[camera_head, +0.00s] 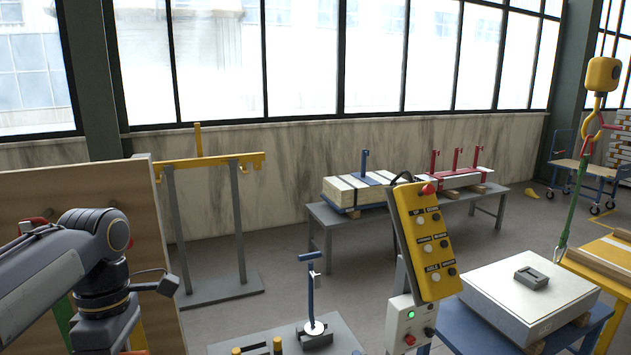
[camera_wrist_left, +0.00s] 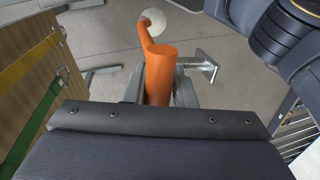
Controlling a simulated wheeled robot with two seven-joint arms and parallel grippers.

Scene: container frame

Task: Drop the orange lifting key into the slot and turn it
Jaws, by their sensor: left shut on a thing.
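The orange lifting key (camera_wrist_left: 160,72) shows in the left wrist view as a thick cylinder with a bent arm at its far end. My left gripper (camera_wrist_left: 160,92) is shut on it, with grey fingers at its two sides. In the head view my left arm comes in at the left edge, and neither its fingertips nor the orange key can be made out. A grey block with a dark opening (camera_head: 532,277), which looks like the slot, sits on top of a white box (camera_head: 515,300) at the right. The key is apart from it. My right gripper is not in view.
The white box rests on a blue table (camera_head: 470,330). A yellow pendant (camera_head: 432,245) stands left of it. A hook (camera_head: 598,120) with a green sling hangs at the right. A wooden panel (camera_wrist_left: 35,85) is close on my arm's left. A grey table (camera_head: 345,340) is at bottom centre.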

